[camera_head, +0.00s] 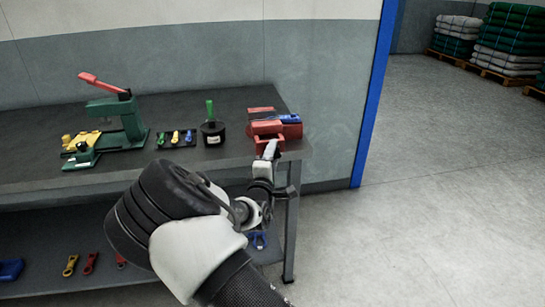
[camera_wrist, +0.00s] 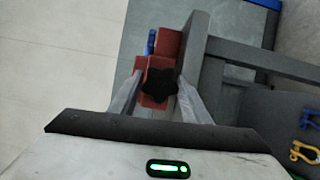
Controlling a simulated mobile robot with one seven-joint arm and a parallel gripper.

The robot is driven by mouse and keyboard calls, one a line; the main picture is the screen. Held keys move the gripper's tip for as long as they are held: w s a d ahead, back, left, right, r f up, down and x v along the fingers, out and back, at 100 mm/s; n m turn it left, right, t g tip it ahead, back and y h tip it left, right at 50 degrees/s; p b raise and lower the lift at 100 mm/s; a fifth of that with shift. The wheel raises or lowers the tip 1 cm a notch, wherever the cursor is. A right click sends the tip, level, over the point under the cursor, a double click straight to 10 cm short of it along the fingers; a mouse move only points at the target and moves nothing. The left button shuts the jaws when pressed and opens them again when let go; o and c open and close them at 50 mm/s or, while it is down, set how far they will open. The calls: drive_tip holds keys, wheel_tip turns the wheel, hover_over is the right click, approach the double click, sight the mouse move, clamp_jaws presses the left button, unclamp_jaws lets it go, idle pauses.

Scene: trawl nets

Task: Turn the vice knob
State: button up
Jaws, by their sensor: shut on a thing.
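The red vice (camera_head: 267,128) is mounted at the right front corner of the dark workbench (camera_head: 60,125). In the wrist view the vice (camera_wrist: 172,48) is seen with its black star-shaped knob (camera_wrist: 159,84) facing the camera. My gripper (camera_head: 269,151) reaches to the front of the vice. In the wrist view the two fingers of my gripper (camera_wrist: 158,97) stand on the left and right of the knob, shut on it. In the head view the knob is hidden behind my gripper.
A blue object (camera_head: 290,118) lies beside the vice. A black pot with a green handle (camera_head: 211,130) and a green press with a red lever (camera_head: 118,112) stand to the left. Shackles lie on the lower shelf (camera_head: 45,240). Open floor (camera_head: 440,190) is to the right.

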drive_tip(key=shift+w+r+n, duration=0.15)
drive_tip(key=shift+r+n, duration=0.15)
drive_tip(key=shift+n, duration=0.1)
idle(0.4)
drive_tip(key=o, duration=1)
drive_tip(key=shift+d+f, duration=0.1)
drive_tip(key=shift+f, duration=0.05)
drive_tip(key=shift+o, duration=0.2)
drive_tip(key=shift+f, duration=0.1)
drive_tip(key=s+a+p, duration=0.1)
drive_tip(key=s+a, duration=0.1)
drive_tip(key=s, duration=1.5)
drive_tip(key=shift+s+f+p, duration=0.2)
drive_tip(key=shift+f+p, duration=0.2)
drive_tip(key=shift+f, duration=0.05)
